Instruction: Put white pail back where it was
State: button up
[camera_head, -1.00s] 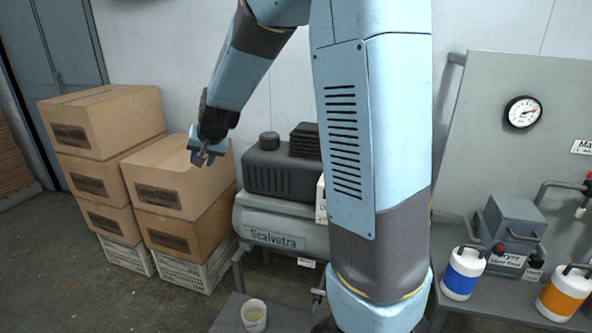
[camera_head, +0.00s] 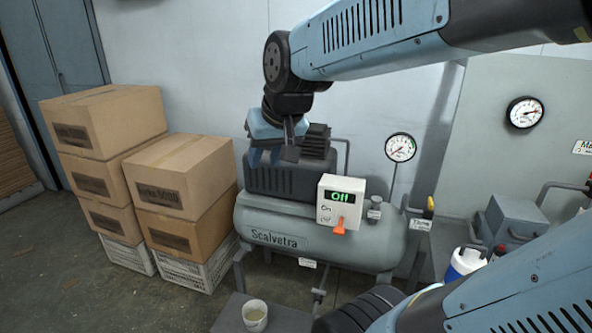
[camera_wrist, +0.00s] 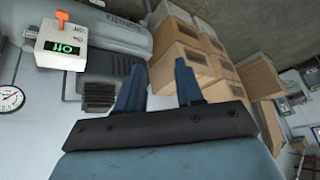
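The white pail (camera_head: 255,316) stands upright on a low grey surface (camera_head: 228,322) at the bottom of the head view, in front of the compressor. Something pale shows inside it. My gripper (camera_head: 264,158) is high above and behind the pail in the picture, by the compressor's dark motor block, with its fingers pointing down. In the wrist view, the two blue fingers of my gripper (camera_wrist: 160,80) are apart with nothing between them. The pail does not show in the wrist view.
A grey compressor (camera_head: 290,232) carries a control box (camera_head: 340,203) reading "Off" with an orange lever. Stacked cardboard boxes (camera_head: 180,178) stand at left. A blue-and-white container (camera_head: 462,265) is at right, partly hidden by my arm. Floor left of the pail is clear.

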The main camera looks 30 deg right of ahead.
jog(key=s+d+h, duration=0.1)
jog(key=s+d, duration=0.1)
jog(key=s, duration=0.5)
jog(key=shift+s+d+f+g, duration=0.25)
jog(key=shift+s+d+g, duration=0.05)
jog(key=shift+s+d, duration=0.1)
dwell(0.6)
